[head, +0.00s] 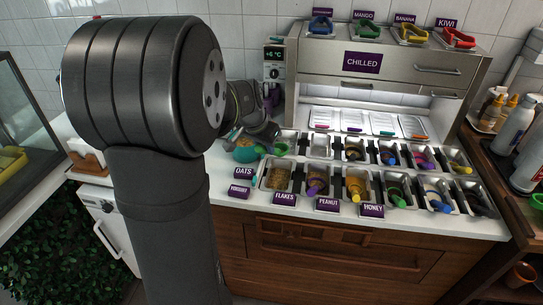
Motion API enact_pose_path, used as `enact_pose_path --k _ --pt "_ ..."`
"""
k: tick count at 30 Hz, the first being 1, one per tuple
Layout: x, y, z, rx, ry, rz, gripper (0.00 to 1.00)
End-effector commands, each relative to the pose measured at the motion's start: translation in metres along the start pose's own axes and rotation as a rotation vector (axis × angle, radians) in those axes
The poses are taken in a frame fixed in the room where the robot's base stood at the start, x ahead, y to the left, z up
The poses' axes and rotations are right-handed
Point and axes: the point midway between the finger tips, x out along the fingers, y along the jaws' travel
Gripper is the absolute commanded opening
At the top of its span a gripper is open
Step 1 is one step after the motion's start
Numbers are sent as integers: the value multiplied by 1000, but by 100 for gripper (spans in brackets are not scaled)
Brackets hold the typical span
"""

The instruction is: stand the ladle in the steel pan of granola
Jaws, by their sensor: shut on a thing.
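My gripper (268,132) is partly visible past my arm, low over the left end of the rows of steel pans, beside the back left pan. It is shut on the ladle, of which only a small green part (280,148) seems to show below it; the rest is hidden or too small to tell. No label for granola can be read. Brown, grainy food shows in a front-row steel pan (279,178) behind the FLAKES label, but I cannot tell which pan holds granola.
Other front-row pans hold tools with purple (316,187), yellow (359,191) and blue handles. A teal bowl (244,155) stands left of the pans. The chilled cabinet (390,72) rises behind. Bottles (515,125) stand at the right. My arm hides much of the left counter.

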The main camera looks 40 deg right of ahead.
Motion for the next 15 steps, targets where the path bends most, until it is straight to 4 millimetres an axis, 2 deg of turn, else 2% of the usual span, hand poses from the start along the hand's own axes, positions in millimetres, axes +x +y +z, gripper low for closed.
enact_pose_path --k 3,6,15 --pt "26 9 9 -50 -6 -18 0" --pt "40 13 13 -82 -3 -32 0" --pt "58 14 20 -95 -1 -38 0"
